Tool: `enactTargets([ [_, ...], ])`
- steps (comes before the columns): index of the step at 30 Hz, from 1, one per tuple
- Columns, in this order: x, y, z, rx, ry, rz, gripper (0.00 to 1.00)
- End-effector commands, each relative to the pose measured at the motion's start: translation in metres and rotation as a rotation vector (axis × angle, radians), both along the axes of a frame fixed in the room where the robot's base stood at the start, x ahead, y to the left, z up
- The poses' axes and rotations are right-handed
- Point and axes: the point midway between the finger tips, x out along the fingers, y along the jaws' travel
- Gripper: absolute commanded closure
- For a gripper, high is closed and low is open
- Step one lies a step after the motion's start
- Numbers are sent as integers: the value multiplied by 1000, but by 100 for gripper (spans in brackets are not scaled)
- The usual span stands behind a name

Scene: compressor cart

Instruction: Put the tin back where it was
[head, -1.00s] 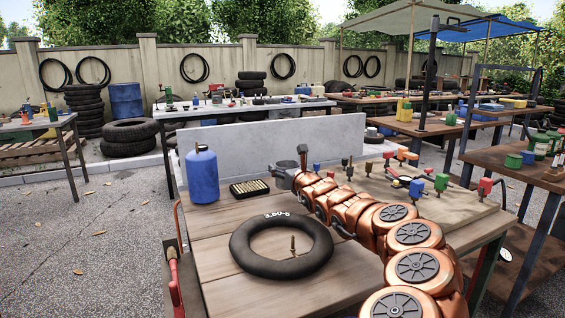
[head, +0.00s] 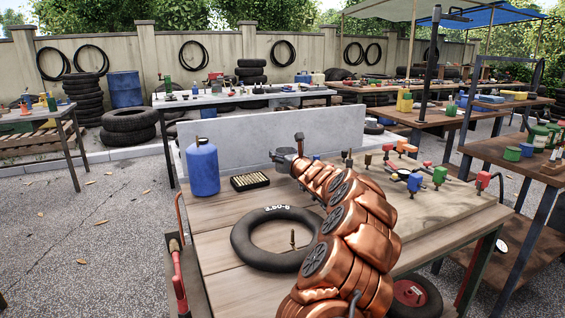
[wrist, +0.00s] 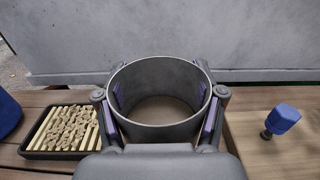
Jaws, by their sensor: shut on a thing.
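The tin, a dark grey round can with an open top (wrist: 160,72), sits between the pads of my gripper (wrist: 160,105) in the wrist view. The pads press on its left and right sides. Its inside looks empty, with a brownish bottom. In the head view my gripper (head: 290,160) and the tin (head: 281,153) are small, at the back of the wooden cart top (head: 215,265), in front of the grey upright panel. The tin appears upright. Whether it touches the cart top cannot be told.
A black tray of tan pieces (head: 250,181) and a blue bottle (head: 202,168) stand left of the tin. A black inner tube (head: 248,250) lies in front. Several coloured fittings stand to the right, one blue fitting (wrist: 283,119) nearest. The grey panel (head: 240,143) rises behind.

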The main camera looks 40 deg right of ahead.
Motion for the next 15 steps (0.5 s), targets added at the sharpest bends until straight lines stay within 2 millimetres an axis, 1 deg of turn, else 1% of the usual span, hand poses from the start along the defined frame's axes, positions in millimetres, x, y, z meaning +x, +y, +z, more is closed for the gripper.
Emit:
enactTargets([
  [2, 3, -4, -2, 1, 4, -1, 66],
  [12, 12, -9, -2, 0, 0, 2, 66],
  [15, 11, -8, -23, 4, 0, 3, 66],
])
